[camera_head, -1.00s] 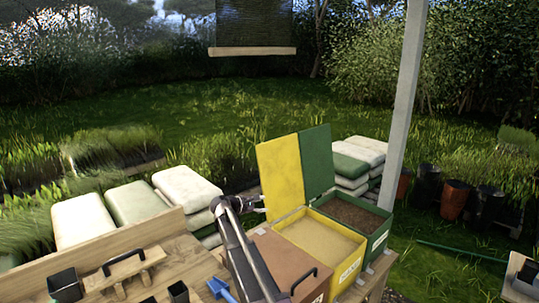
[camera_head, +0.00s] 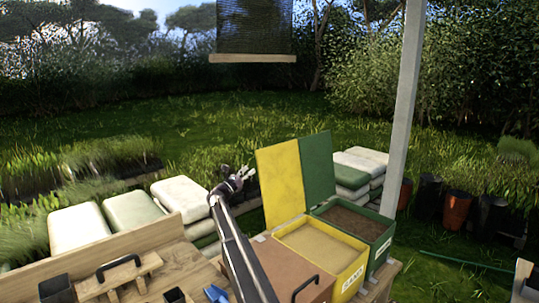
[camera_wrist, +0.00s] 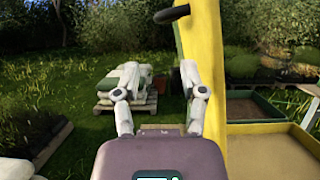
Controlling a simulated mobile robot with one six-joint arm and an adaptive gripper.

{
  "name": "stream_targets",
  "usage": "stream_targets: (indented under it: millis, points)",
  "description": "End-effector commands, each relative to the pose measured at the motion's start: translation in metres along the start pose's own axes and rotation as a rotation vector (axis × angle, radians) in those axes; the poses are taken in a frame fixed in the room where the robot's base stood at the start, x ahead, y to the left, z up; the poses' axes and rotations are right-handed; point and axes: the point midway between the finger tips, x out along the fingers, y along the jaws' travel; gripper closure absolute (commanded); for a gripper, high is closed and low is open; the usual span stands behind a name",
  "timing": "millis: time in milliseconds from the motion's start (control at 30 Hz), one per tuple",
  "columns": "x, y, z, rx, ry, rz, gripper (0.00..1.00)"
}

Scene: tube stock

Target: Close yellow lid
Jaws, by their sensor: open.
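The yellow lid (camera_head: 281,185) stands open and upright at the back of the yellow sand bin (camera_head: 352,274). In the wrist view the yellow lid (camera_wrist: 203,50) is seen nearly edge-on just right of my gripper, with a dark handle (camera_wrist: 171,14) on its left face. My gripper (camera_head: 243,171) is left of the lid in the head view and does not look in contact with it. In the wrist view my gripper (camera_wrist: 156,78) has its fingers spread, with nothing between them. The pale sand (camera_head: 322,241) in the bin is uncovered.
A green lid (camera_head: 318,167) stands open beside the yellow one, above a green bin (camera_head: 381,244) of dark soil. A closed brown bin (camera_head: 290,268) with a black handle is in front. Stacked sacks (camera_head: 140,209) lie behind the bench. A grey post (camera_head: 402,110) rises at the right.

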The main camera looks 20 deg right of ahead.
Motion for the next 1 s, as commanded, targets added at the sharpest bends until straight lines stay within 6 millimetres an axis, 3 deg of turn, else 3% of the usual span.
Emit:
stream_targets:
  millis: [467, 1000]
  points:
    - [0.013, 0.0, 0.001, 0.002, 0.001, -0.002, 0.46]
    - [0.088, 0.001, 0.002, 0.002, 0.001, -0.002, 0.46]
